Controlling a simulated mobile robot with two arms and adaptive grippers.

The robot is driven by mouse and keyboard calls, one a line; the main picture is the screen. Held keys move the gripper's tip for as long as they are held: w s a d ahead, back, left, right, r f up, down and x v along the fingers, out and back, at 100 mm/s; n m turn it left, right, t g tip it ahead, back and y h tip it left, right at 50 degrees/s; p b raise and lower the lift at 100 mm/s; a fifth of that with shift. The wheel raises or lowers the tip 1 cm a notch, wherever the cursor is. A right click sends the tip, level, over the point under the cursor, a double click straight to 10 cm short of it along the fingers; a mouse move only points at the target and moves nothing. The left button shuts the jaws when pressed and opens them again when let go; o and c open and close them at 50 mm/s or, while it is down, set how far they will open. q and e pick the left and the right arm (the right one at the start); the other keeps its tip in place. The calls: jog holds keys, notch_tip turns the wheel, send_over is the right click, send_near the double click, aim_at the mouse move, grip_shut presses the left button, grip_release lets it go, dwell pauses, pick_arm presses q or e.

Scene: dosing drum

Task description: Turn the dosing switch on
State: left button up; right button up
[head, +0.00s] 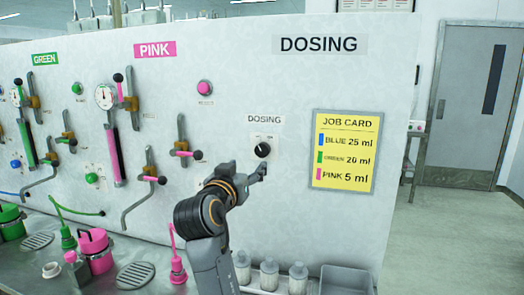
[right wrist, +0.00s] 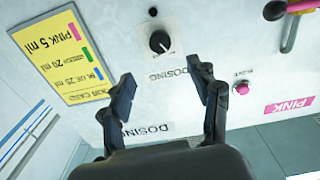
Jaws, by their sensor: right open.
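The dosing switch is a round black knob (head: 262,150) on a small pale plate, under a DOSING label on the white wall panel. The knob shows again in the right wrist view (right wrist: 160,42), above the gap between the fingertips, with a light pointer mark on it. My right gripper (head: 250,174) is just below the knob in the head view. In the right wrist view its fingers (right wrist: 161,72) are spread apart with nothing between them, and the knob looks to be beyond the tips. My left gripper is not in view.
A yellow job card (head: 345,151) hangs right of the knob. Valves with pink handles (head: 184,153) and a pink button (head: 204,88) are to the left. White-grey bottles (head: 269,274) and a grey bin (head: 346,280) stand on the counter below.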

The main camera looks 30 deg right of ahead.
aim_at(261, 152)
jog(key=p+x, duration=0.3)
jog(key=x, duration=0.7)
jog(key=shift+w+d+r+p, duration=0.1)
jog(key=shift+p, duration=0.2)
jog(key=shift+w+d, duration=0.65)
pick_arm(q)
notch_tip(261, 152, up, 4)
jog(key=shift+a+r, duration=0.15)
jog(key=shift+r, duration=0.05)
pick_arm(e)
jog(key=shift+c, duration=1.1)
jog(key=c, duration=1)
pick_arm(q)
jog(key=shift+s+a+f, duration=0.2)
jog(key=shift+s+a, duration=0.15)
pick_arm(e)
jog(key=shift+o, duration=0.2)
